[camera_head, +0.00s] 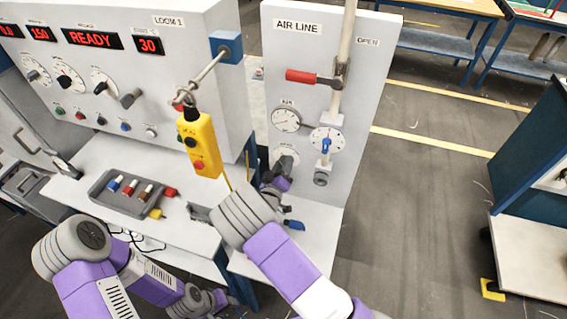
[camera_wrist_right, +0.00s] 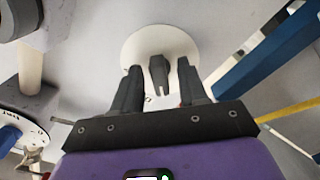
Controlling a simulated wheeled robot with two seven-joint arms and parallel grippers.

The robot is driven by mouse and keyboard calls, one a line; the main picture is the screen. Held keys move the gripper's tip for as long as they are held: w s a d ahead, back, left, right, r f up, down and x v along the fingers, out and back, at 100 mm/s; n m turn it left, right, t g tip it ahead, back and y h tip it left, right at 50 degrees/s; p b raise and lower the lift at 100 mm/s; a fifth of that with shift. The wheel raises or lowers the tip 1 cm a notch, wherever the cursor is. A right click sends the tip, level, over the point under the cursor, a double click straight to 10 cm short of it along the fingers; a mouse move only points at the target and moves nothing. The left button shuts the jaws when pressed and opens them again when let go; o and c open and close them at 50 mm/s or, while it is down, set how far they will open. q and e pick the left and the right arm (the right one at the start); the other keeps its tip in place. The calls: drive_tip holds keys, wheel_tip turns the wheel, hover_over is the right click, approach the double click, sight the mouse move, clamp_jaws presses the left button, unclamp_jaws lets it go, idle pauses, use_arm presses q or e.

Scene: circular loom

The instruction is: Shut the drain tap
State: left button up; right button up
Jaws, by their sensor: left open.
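No drain tap label is readable. On the air line panel (camera_head: 350,110), a round white plate (camera_head: 292,152) with a grey knob sits low, partly hidden by my right gripper (camera_head: 278,178). In the right wrist view, the grey knob (camera_wrist_right: 158,72) stands on the white plate (camera_wrist_right: 140,42), between the fingers of my right gripper (camera_wrist_right: 158,90). The fingers are open, with gaps on both sides of the knob. A blue lever (camera_head: 293,224) shows beside my right wrist, partly hidden. My left gripper (camera_head: 208,298) is low at the bottom, open, away from the panel.
A red-handled valve (camera_head: 302,76), a gauge (camera_head: 286,118) and a dial with a blue knob (camera_head: 326,146) are on the panel. A yellow pendant (camera_head: 199,145) hangs left of my right gripper. A grey tray (camera_head: 113,204) with coloured pieces lies on the loom's shelf.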

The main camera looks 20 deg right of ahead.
drive_tip(key=v, duration=0.7)
drive_tip(key=shift+p, duration=0.3)
drive_tip(key=shift+r, duration=0.15)
drive_tip(key=shift+c, duration=0.4)
idle(0.8)
